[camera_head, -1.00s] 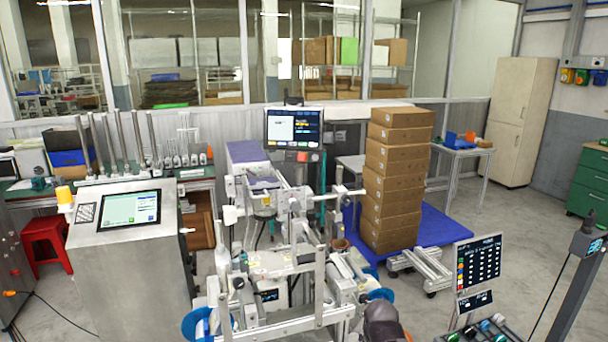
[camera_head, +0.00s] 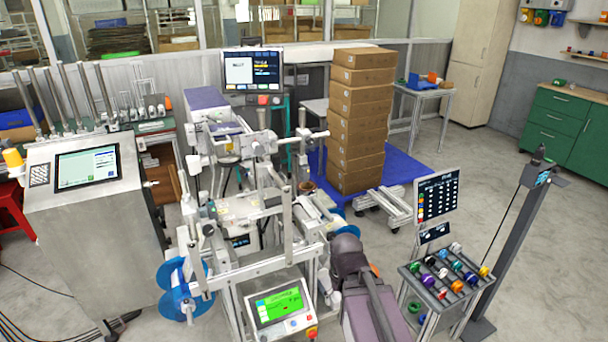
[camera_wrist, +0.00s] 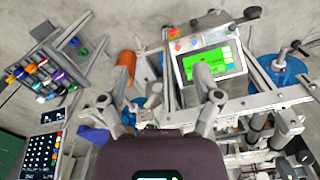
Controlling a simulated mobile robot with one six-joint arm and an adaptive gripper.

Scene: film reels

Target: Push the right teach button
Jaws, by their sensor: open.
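The machine (camera_head: 250,225) with rollers, grey rails and blue reels stands at the centre of the head view. Its touch panel (camera_head: 278,303) with a lit green screen is at the bottom, with a red and yellow knob at its corner. The panel also shows in the wrist view (camera_wrist: 212,65), upside down, beyond the fingers. I cannot make out which part is the right teach button. My gripper (camera_wrist: 160,98) is open and empty, with its fingers spread and apart from the panel.
A cart (camera_head: 445,290) of coloured spools stands at the right, by a dark sign (camera_head: 438,200) and a grey post (camera_head: 508,250). Stacked cartons (camera_head: 358,120) sit on a blue pallet behind. A steel cabinet (camera_head: 95,230) is at the left.

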